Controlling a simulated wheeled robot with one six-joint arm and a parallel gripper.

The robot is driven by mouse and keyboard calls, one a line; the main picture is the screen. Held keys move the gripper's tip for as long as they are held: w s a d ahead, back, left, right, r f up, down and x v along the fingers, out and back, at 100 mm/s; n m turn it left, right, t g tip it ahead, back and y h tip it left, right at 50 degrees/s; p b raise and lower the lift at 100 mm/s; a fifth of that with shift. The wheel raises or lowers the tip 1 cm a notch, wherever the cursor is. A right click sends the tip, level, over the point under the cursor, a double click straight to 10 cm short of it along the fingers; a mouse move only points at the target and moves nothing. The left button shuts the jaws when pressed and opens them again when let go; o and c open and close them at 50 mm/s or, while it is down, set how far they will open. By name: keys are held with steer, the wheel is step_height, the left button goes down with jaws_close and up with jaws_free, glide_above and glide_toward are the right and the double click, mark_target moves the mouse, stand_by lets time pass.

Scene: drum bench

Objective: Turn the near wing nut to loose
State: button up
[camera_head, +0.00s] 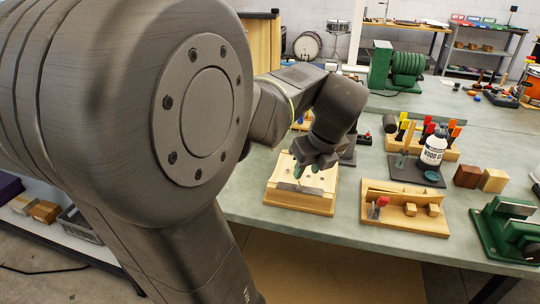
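A pale wooden fixture block (320,205) with a metal strip along its near side sits near the front edge of the bench. My gripper (308,172) is over the top of this block, pointing down, with its fingertips low and close to the top face. The fingers look slightly apart, but they are too small and dark to tell whether they are open or shut on something. I cannot make out the near wing nut clearly; the gripper and wrist cover part of the block's top.
To the right, a wooden tray (416,222) holds small blocks and a red-handled tool. Behind it are a white bottle (432,150) and a rack of coloured-handled tools (425,144). A green vise (505,232) stands at the right.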

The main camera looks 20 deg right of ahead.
mark_target(300, 186)
steer(key=x, duration=0.6)
steer(key=shift+s+b, duration=0.1)
steer(key=shift+b, duration=0.3)
steer(key=shift+c, duration=0.4)
jaws_close()
